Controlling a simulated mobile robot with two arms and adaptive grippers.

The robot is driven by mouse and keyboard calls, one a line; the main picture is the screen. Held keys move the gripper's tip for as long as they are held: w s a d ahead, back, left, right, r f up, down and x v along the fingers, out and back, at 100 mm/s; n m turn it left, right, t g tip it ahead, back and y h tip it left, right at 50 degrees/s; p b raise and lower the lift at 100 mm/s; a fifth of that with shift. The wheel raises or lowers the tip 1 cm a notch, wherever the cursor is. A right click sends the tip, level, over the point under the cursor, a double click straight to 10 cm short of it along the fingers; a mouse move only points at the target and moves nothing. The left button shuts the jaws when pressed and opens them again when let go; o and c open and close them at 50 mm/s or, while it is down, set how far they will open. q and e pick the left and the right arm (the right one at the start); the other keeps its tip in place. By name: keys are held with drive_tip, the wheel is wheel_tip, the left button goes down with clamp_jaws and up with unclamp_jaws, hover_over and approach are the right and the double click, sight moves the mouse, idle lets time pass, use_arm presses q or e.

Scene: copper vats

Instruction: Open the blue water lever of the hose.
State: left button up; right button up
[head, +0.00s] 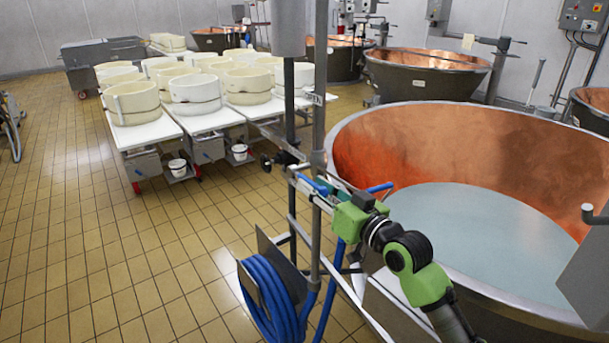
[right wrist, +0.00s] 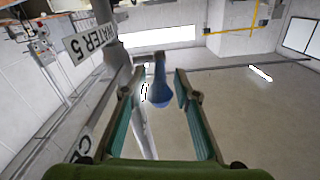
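A blue lever (head: 312,185) sits on the pipe stand beside the large copper vat in the head view. A second blue handle (head: 380,187) shows to its right. My right gripper (head: 326,196) is at the stand, close to the left lever. In the right wrist view a blue lever (right wrist: 160,88) stands between the two spread fingers of this gripper (right wrist: 157,95), with gaps on both sides. The gripper is open and holds nothing. A coiled blue hose (head: 268,300) hangs low on the stand. My left gripper is not in view.
The copper vat (head: 450,150) with pale liquid fills the right side. An upright pipe (head: 318,120) rises beside the levers; a "WATER 5" label (right wrist: 90,40) shows in the wrist view. White tables (head: 150,133) with cheese moulds stand behind. The tiled floor (head: 110,240) at left is clear.

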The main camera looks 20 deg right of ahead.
sight(295, 172)
drive_tip(key=shift+x, duration=2.25)
clamp_jaws()
drive_tip(key=shift+p, duration=0.3)
